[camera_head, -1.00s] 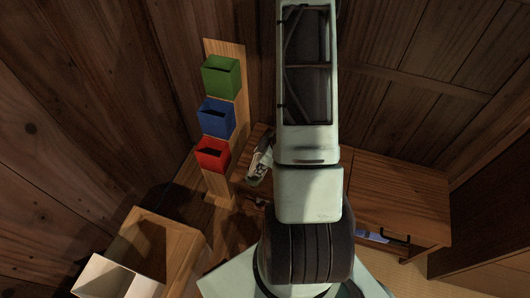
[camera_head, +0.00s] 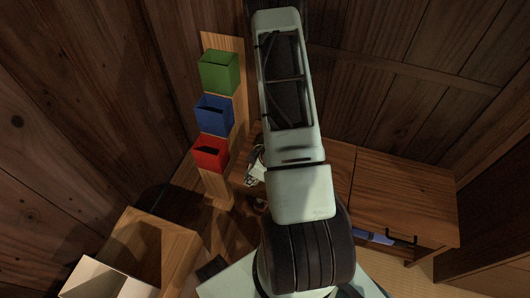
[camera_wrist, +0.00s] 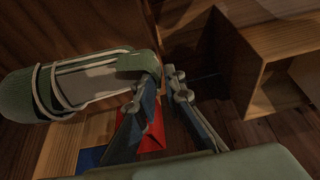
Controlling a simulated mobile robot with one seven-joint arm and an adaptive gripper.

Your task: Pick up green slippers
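A green slipper (camera_wrist: 85,84) with white straps fills the left of the wrist view. Its right end sits at my gripper's tips, and it hangs clear above the floor and boxes. My gripper (camera_wrist: 163,78) has its fingertips close together at that end, and they appear to pinch it. I cannot tell whether one or two slippers are there. In the head view, my arm hides most of this spot; only a small pale part shows beside the arm.
A green box (camera_head: 218,72), a blue box (camera_head: 213,113) and a red box (camera_head: 209,153) are stacked along a wooden board at left. A low wooden cabinet (camera_head: 405,195) stands at right. An open wooden box (camera_head: 160,255) and a white box (camera_head: 105,280) are at lower left.

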